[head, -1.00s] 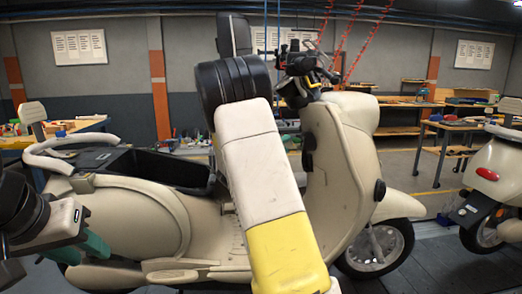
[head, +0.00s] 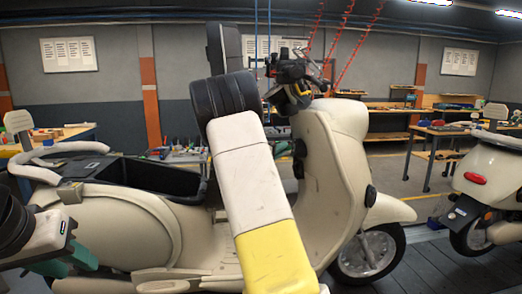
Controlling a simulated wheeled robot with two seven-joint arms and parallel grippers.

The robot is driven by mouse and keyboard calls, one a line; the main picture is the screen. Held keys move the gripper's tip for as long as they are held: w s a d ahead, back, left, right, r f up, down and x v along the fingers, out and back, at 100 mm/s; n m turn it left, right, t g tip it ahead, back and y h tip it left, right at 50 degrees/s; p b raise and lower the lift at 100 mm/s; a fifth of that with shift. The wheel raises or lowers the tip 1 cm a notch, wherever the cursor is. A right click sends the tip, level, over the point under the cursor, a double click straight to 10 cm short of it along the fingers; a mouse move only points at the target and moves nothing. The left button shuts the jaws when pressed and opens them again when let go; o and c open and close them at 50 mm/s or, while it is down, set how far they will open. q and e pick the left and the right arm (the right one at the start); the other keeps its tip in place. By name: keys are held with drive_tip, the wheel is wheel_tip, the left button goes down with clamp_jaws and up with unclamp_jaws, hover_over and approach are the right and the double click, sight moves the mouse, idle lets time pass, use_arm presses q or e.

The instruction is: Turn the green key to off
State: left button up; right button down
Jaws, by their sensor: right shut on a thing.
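The cream scooter (head: 335,165) stands side-on, with its handlebar (head: 285,52) at the upper middle. I cannot make out the green key; the handlebar and my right gripper hide that spot. My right arm rises through the middle, and my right gripper (head: 290,88) is a dark shape just below the handlebar, mostly hidden. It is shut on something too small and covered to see. My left gripper (head: 72,260) is at the lower left in front of the scooter's rear body, its teal part pointing down and right. Its fingertips do not show clearly.
An open black seat bin (head: 160,178) lies behind my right arm. A second cream scooter (head: 490,185) stands at the right edge. Workbenches (head: 440,130) with tools line the back. The floor between the scooters is clear.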

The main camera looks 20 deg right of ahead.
drive_tip(key=shift+r+n+g+y, duration=0.1)
drive_tip(key=shift+n+g+y, duration=0.2)
drive_tip(key=shift+n+y, duration=0.8)
drive_tip(key=c, duration=1.5)
unclamp_jaws()
drive_tip(key=shift+o, duration=0.2)
drive_tip(key=shift+s+a, duration=0.1)
drive_tip(key=shift+a, duration=0.05)
drive_tip(key=v, duration=0.7)
drive_tip(key=shift+s+a, duration=0.2)
drive_tip(key=shift+a, duration=0.05)
